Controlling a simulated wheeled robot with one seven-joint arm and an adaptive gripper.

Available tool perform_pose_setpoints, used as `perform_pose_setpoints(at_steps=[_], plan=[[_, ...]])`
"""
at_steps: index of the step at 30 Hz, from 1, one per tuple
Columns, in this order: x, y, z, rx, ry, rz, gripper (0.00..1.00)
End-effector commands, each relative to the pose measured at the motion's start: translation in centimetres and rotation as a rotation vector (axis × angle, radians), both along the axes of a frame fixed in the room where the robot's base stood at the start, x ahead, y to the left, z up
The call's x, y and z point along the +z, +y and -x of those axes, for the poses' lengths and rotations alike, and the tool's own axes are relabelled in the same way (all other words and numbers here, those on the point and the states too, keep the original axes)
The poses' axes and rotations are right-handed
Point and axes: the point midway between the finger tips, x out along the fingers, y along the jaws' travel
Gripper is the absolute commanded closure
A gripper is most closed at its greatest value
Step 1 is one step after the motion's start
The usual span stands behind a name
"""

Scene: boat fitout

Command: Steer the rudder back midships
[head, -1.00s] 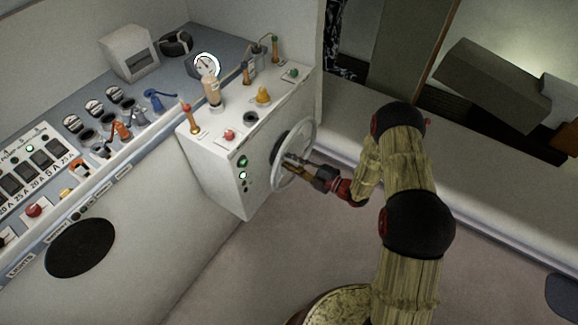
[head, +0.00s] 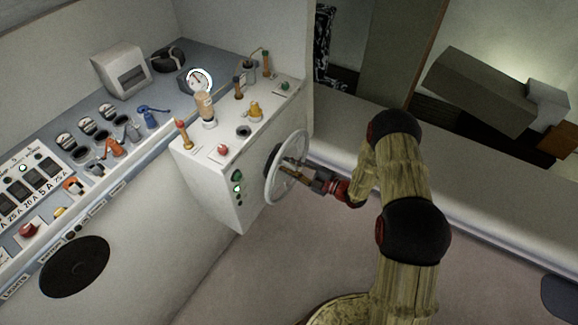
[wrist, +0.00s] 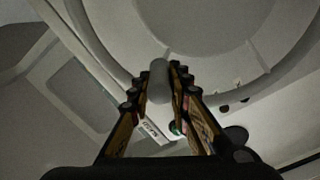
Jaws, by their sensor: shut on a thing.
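The steering wheel (head: 270,178), a pale ring with a dark hub, stands on the side face of the white console box (head: 207,180). My gripper (head: 287,171) reaches it from the right in the head view. In the wrist view my gripper (wrist: 161,85) is shut on a grey knob (wrist: 158,78) at the wheel's rim, with a finger on each side. The wheel (wrist: 215,88) fills the upper part of that view. A round white-rimmed gauge (head: 200,80) stands at the back of the console; its needle is too small to read surely.
Levers and knobs, among them a yellow knob (head: 255,109) and a red button (head: 223,149), stand on the box top. A switch panel (head: 35,180) lies to the left. A long pale bench (head: 480,195) runs behind my arm. The floor below the wheel is clear.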

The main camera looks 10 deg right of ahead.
Motion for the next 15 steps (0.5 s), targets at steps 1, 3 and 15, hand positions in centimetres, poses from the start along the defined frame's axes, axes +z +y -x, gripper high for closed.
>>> perform_pose_setpoints(at_steps=[1, 3, 15], plan=[[0.29, -0.15, -0.27, -0.003, -0.008, 0.001, 1.0], [0.27, -0.15, -0.25, -0.003, -0.007, 0.001, 0.78], [0.07, -0.03, -0.06, -0.001, -0.002, 0.001, 0.63]])
